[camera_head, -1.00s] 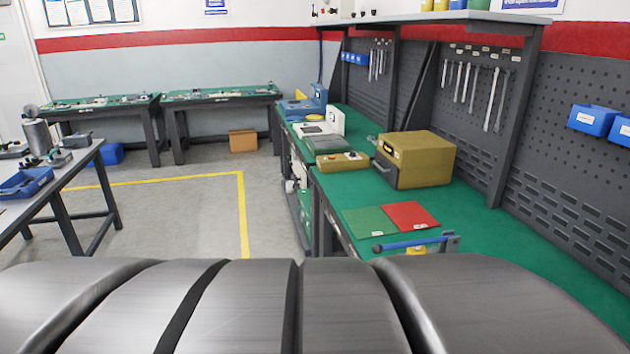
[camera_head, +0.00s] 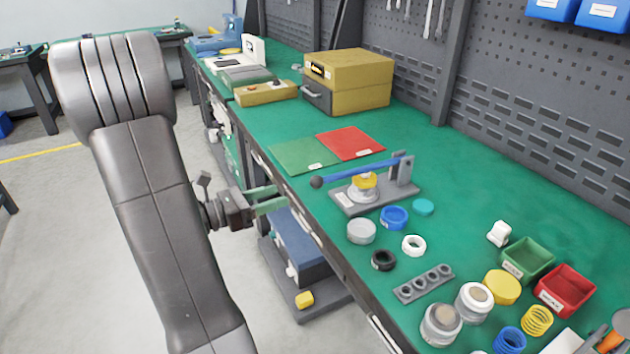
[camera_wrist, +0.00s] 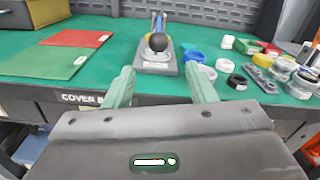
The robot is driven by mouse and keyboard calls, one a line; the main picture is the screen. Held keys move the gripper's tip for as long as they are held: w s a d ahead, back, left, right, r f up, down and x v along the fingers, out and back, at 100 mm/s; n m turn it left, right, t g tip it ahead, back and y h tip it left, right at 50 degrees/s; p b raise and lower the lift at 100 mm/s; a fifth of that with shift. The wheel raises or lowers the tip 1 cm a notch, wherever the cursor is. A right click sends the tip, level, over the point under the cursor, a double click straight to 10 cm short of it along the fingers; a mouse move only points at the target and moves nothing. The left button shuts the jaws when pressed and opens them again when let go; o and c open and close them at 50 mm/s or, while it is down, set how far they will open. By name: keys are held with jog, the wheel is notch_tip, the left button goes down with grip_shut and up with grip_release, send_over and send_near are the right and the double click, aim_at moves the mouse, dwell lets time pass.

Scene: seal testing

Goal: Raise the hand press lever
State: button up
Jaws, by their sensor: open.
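The hand press (camera_head: 345,203) stands on the green bench top, with a grey base and an upright bracket at its right end. Its blue lever (camera_head: 372,172) lies nearly level from the bracket to a black ball knob (camera_head: 316,182), passing over a yellow part (camera_head: 364,181). My gripper (camera_head: 284,200) is open and empty at the bench's front edge, left of the knob and apart from it. In the wrist view, the knob (camera_wrist: 157,42) shows ahead, between and beyond the green fingers of my gripper (camera_wrist: 158,68).
Green (camera_head: 303,155) and red (camera_head: 350,143) mats lie behind the press. Rings, caps, jars and small bins, including a red bin (camera_head: 564,290), crowd the bench to its right. A yellow box (camera_head: 350,80) stands farther back. A blue case (camera_head: 298,248) sits below the bench edge.

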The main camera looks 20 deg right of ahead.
aim_at(325, 180)
jog(key=d, duration=0.4)
jog(key=w+d, duration=0.1)
jog(key=d, duration=0.8)
jog(key=shift+w+d, duration=0.2)
jog(key=shift+d, duration=0.15)
jog(key=shift+c, duration=0.2)
jog(key=shift+r, duration=0.1)
grip_shut()
